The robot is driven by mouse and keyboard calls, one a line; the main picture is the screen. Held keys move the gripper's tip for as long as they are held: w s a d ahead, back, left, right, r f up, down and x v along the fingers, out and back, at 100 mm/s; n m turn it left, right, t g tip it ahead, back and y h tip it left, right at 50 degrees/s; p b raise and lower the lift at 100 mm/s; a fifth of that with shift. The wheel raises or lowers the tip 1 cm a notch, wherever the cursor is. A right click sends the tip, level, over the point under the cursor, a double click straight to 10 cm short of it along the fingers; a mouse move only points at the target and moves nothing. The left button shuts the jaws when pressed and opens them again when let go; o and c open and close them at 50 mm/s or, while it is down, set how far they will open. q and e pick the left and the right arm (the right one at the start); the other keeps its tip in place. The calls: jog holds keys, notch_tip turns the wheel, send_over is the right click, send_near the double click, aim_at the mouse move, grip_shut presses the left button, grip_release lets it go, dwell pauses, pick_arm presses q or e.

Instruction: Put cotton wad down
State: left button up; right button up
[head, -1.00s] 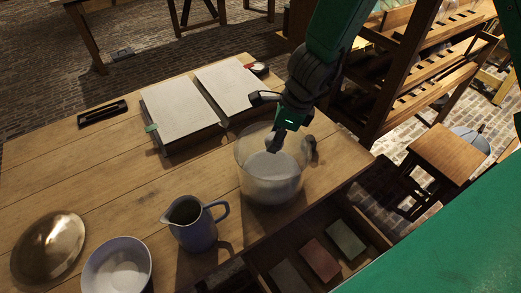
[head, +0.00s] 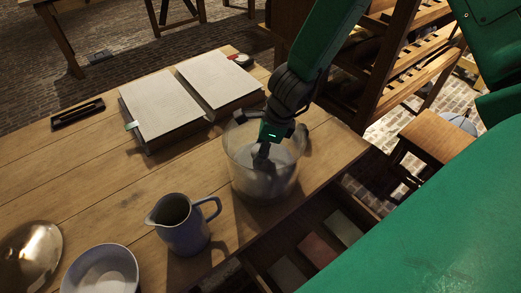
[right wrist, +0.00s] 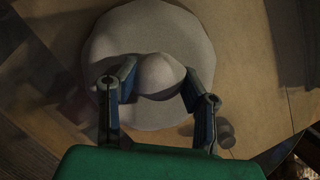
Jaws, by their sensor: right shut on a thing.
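A clear glass jar (head: 240,165) stands on the wooden table near its right edge. My right gripper (head: 262,163) reaches down into the jar's mouth from above. In the right wrist view, my right gripper (right wrist: 158,85) is shut on a rounded pale cotton wad (right wrist: 158,72), with one finger on each side of it. A wide, pale round surface (right wrist: 140,35) lies below the wad inside the jar. I cannot tell whether the wad touches it. In the head view the wad is hidden by the gripper and the jar. My left gripper is not in view.
An open book (head: 168,103) lies behind. An open drawer (head: 318,240) is below the table edge.

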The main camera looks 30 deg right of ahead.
jog(key=shift+d+f, duration=0.1)
jog(key=shift+d, duration=0.05)
jog(key=o, duration=0.8)
jog(key=shift+d+f, duration=0.1)
jog(key=shift+d, duration=0.1)
jog(key=o, duration=0.3)
jog(key=shift+d, duration=0.3)
jog(key=shift+a, duration=0.25)
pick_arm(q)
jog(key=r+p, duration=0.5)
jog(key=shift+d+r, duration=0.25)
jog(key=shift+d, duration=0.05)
pick_arm(e)
jog(key=v, duration=1.2)
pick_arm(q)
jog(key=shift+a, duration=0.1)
